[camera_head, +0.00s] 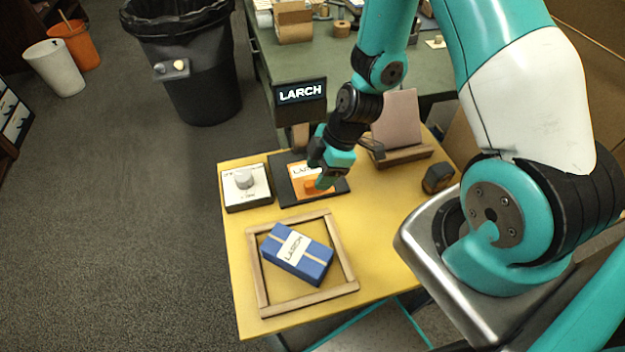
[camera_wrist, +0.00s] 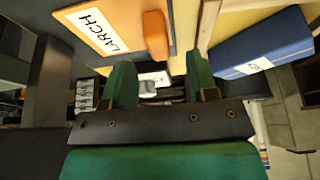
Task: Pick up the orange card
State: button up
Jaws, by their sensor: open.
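The orange card (camera_head: 300,187) lies flat on a dark pad on the yellow table. It carries a white LARCH label and an orange grip block. My gripper (camera_head: 322,182) is low over the card's right part and hides some of it. In the wrist view the card (camera_wrist: 93,38) is at the top left, and its block stands just beyond the fingertips. My gripper (camera_wrist: 160,75) is open there, with nothing between its two green fingers. I cannot tell whether a finger touches the card.
A white box with a knob (camera_head: 245,181) stands left of the pad. A blue LARCH parcel (camera_head: 313,264) lies inside a wooden frame (camera_head: 262,282) in front. A card stand (camera_head: 405,157) and a small dark block (camera_head: 437,178) are to the right. A LARCH sign (camera_head: 300,92) is behind.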

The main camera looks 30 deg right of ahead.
aim_at(312, 182)
jog(key=x, duration=0.4)
jog(key=shift+a+f, duration=0.1)
jog(key=shift+a, duration=0.1)
grip_shut()
